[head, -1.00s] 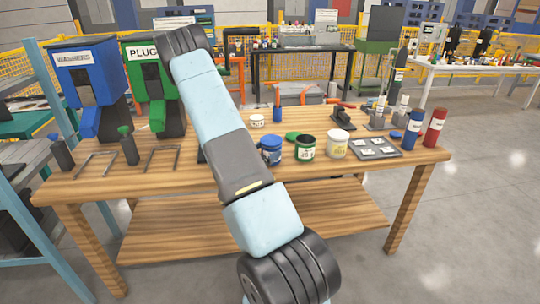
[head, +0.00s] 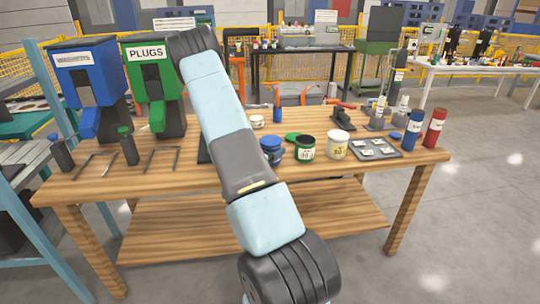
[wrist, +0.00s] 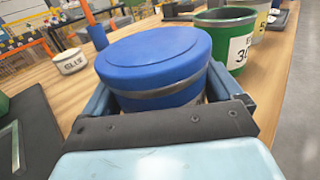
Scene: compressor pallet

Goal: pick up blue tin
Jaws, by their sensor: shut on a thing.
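The blue tin (wrist: 155,60) fills the middle of the wrist view, with a blue lid and a grey band below it. My gripper (wrist: 160,105) has a finger on each side of the tin and is shut on it. In the head view the blue tin (head: 271,146) stands out beside my arm, left of the green tin. My arm hides its left part there. I cannot tell whether the tin's base touches the table.
The green tin (head: 305,148) stands close to the right, with a cream tin (head: 337,145) beyond it. A grey tray (head: 373,149) and blue and red bottles stand farther right. A small white pot (wrist: 70,61) is behind left. The wooden bench (head: 200,178) has free room at its front.

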